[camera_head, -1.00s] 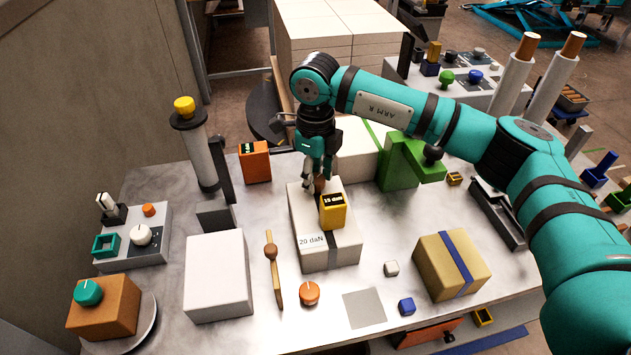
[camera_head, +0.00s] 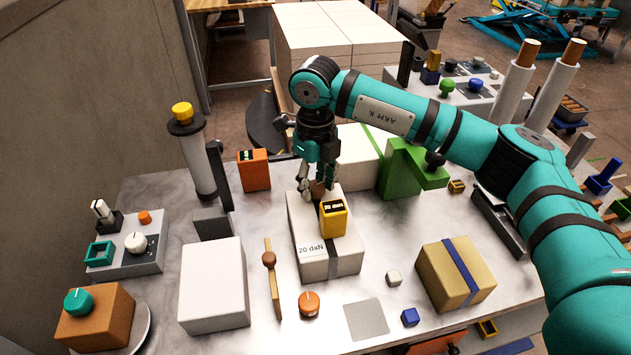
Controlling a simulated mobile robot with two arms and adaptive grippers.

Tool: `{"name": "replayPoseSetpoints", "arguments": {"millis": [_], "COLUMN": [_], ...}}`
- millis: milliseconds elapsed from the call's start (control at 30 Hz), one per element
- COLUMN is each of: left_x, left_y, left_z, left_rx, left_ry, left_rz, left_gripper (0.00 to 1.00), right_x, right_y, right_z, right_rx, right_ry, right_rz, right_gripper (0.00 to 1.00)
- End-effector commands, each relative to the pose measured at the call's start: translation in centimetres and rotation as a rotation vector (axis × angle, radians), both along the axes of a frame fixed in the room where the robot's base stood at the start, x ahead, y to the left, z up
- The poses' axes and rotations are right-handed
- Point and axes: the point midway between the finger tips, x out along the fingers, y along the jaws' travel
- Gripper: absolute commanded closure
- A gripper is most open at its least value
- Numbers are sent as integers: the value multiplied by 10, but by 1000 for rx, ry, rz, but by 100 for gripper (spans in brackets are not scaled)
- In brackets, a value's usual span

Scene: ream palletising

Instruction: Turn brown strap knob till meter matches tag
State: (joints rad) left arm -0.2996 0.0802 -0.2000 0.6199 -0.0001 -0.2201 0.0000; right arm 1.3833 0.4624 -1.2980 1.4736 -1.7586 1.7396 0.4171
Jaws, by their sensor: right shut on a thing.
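My right gripper (camera_head: 317,187) points down and is shut on the brown strap knob (camera_head: 318,191), at the back of a white box's top. Its fingers partly hide the knob. The white box (camera_head: 310,223) has a dark strap. A yellow meter (camera_head: 333,218) stands on the box just in front of the knob; its small display seems to read 20 daN, though the digits are tiny. The tag (camera_head: 312,249) on the box's front reads 20 daN. My left gripper is not in view.
A plain white box (camera_head: 213,283) and a wooden stick with a brown ball (camera_head: 269,259) lie to the left. An orange knob (camera_head: 309,303) is in front. A tan box with a blue strap (camera_head: 456,273) is at right. An orange meter (camera_head: 254,170) stands behind.

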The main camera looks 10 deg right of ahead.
Motion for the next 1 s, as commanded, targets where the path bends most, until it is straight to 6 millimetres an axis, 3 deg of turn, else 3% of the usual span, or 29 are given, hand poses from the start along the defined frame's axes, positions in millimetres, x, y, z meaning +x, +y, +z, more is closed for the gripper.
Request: {"name": "replayPoseSetpoints", "arguments": {"millis": [67, 100, 267, 533, 667, 1000], "left_x": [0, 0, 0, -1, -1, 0], "left_y": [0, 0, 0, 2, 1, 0], "left_z": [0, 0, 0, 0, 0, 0], "left_rx": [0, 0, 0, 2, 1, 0], "left_ry": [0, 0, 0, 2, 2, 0], "left_rz": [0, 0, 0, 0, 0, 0], "left_gripper": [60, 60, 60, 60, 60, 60], "right_x": [1, 1, 1, 0, 1, 1], "right_y": [0, 0, 0, 0, 0, 0], "right_z": [1, 1, 1, 1, 11, 80], "right_rx": [0, 0, 0, 1, 2, 1], "right_ry": [-2, -2, -1, -1, -3, -5], "right_rz": [-1, -1, 0, 1, 1, 0], "right_gripper": [94, 60, 39, 39, 39, 39]}}
